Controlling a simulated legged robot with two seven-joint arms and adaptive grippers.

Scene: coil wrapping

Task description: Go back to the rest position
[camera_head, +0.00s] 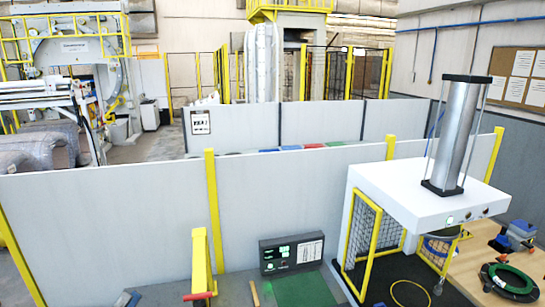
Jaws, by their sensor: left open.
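Only a small grey and blue part of my left gripper (127,299) shows at the bottom edge, left of the yellow post. It is open, and I see nothing held in it. The rest of it is cut off by the frame. My right gripper is not in view. A green and black ring-shaped coil (511,282) lies on the wooden table (470,268) at the lower right, far from my left gripper. A blue and grey tool (514,236) sits behind it on the same table.
A white press (425,195) with a tall cylinder stands at the right on a yellow mesh frame. A yellow post (202,262) with a red handle and a dark control box (291,253) stand at the bottom middle. Grey partition panels (105,222) close off the back.

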